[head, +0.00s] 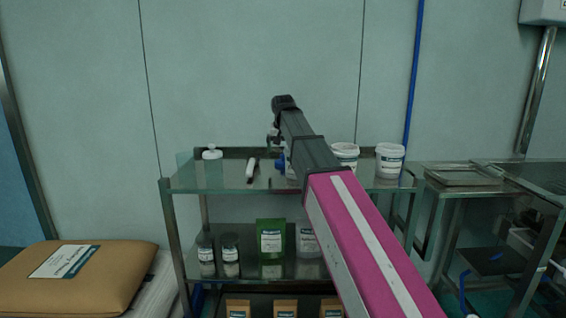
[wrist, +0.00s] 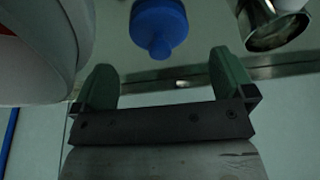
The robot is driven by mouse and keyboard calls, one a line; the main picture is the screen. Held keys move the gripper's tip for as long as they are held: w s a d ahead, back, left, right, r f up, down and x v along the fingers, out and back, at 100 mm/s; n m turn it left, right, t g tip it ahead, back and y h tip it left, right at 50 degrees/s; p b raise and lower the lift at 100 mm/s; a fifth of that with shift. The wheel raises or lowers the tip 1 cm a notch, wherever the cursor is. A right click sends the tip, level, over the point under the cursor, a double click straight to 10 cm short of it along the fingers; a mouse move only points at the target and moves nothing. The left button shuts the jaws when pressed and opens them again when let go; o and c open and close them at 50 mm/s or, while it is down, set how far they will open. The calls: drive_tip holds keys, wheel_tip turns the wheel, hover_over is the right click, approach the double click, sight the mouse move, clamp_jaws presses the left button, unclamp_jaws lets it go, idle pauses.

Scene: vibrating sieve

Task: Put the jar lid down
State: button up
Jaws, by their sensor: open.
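A blue round piece with a knob, which looks like the jar lid (wrist: 158,27), rests on the glass top shelf in the wrist view. It also shows in the head view (head: 280,166), partly hidden by my arm. My gripper (wrist: 164,82) is open and empty, its two green fingers apart. The blue lid lies just beyond the fingertips, roughly in line with the gap and not touching them. In the head view my gripper (head: 274,138) is small and partly hidden at the end of the arm, over the shelf.
The glass shelf (head: 215,180) also carries a white knobbed piece (head: 211,153), a white-handled tool (head: 252,169) and white tubs (head: 390,160). In the wrist view a large pale container (wrist: 40,50) is close on the left and a metal cup (wrist: 272,25) at upper right.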

sight(283, 155)
drive_tip(key=shift+x, duration=2.35)
drive_tip(key=shift+s, duration=0.1)
drive_tip(key=c, duration=0.9)
